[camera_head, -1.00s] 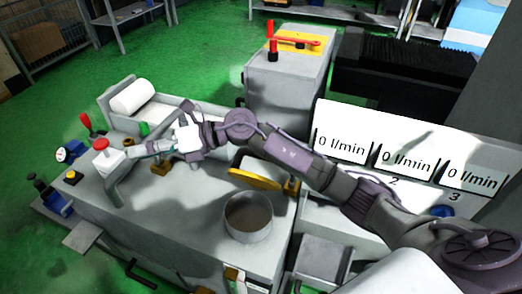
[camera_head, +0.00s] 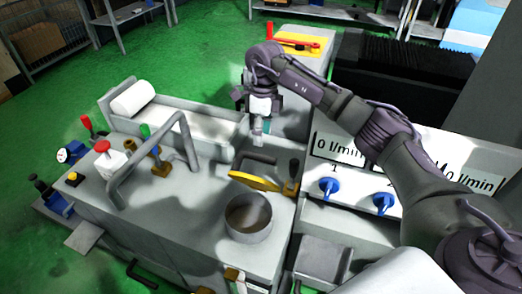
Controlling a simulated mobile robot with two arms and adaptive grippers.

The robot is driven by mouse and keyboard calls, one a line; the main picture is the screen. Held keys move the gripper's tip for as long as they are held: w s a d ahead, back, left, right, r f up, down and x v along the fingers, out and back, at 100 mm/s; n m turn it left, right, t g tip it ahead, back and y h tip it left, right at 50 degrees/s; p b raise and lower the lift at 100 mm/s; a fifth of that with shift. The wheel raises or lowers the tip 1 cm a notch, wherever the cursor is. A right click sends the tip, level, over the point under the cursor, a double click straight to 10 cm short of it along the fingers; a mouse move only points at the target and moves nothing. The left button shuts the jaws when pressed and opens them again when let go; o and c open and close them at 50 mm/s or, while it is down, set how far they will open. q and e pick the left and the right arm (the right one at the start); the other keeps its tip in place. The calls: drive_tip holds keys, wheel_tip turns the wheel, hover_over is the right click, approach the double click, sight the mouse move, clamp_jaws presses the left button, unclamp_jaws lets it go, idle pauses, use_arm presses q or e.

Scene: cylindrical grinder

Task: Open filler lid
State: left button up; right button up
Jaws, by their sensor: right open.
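A small brown and yellow fitting (camera_head: 291,183) is beside the disc's right end. My right gripper (camera_head: 257,140) points down, open and empty, above and behind the disc and apart from it. Its fingers are small and partly blend with the grey machine behind. My left gripper is not in view.
A bent grey pipe (camera_head: 147,160) rises from the machine top left of the cup. A red button (camera_head: 102,147) and a green-topped valve (camera_head: 146,131) stand near it. A panel with flow readouts and blue knobs (camera_head: 383,202) is at the right, partly behind my arm.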

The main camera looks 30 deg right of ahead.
drive_tip(key=f, duration=0.2)
drive_tip(key=f+p, duration=0.1)
drive_tip(key=f, duration=0.4)
drive_tip(key=shift+s+a+f+p, duration=0.2)
drive_tip(key=shift+a+f+p, duration=0.1)
drive_tip(key=shift+a, duration=0.05)
clamp_jaws()
